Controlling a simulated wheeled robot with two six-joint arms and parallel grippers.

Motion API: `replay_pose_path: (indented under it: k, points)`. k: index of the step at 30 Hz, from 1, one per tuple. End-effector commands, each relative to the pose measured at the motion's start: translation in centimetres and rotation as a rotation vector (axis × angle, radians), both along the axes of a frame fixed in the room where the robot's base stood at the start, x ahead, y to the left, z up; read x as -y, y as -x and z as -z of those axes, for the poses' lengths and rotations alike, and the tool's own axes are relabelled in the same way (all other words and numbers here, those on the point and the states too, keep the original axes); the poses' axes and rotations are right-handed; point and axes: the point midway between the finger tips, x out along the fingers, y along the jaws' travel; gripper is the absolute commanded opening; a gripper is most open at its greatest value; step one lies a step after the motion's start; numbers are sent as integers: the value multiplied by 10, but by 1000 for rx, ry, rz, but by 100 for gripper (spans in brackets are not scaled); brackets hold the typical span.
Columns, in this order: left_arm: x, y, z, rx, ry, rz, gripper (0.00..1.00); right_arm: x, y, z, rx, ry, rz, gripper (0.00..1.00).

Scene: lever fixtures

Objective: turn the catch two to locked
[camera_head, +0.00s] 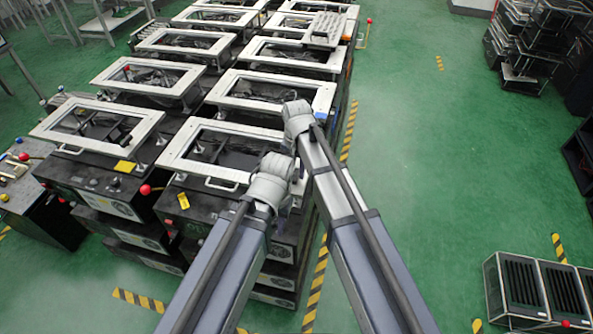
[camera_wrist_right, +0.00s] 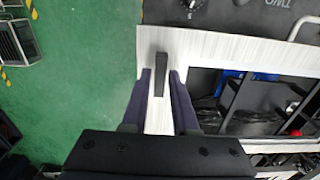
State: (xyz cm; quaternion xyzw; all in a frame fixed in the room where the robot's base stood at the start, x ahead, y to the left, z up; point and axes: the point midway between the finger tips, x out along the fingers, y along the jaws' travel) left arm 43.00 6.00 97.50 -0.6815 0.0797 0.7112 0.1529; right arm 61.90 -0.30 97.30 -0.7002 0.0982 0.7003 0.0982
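A short black lever (camera_wrist_right: 162,75) stands on the white frame in the right wrist view. My right gripper (camera_wrist_right: 160,78) is open, with one dark finger on each side of the lever and small gaps showing. A dark panel beyond the frame has a round knob (camera_wrist_right: 195,5) and the label TWO (camera_wrist_right: 277,4). I cannot tell whether the lever or the knob is catch two. In the head view my right wrist hides this spot. My left wrist shows low in the middle of the head view, over the near edge of a machine; its fingers cannot be made out.
Dark machines with white top frames (camera_head: 228,90) stand in close rows. A red ball-ended handle (camera_head: 145,190) sticks out at the near side. Both my arms lie close together. Green floor (camera_head: 430,150) is clear to the right, with a vented box (camera_head: 540,290) at lower right.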

Motion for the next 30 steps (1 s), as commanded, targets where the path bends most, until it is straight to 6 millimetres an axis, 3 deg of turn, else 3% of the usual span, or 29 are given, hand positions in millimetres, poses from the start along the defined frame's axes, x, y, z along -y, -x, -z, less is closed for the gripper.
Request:
replay_pose_path:
  k: [5,17,30]
  points:
    - [0,0,0,0,0,0,40,0,0,0,0,0,-1,48]
    - [0,0,-6,0,0,0,40,0,0,-6,0,0,-2,48]
    - [0,0,-56,0,0,2,40,0,0,-56,0,0,-1,48]
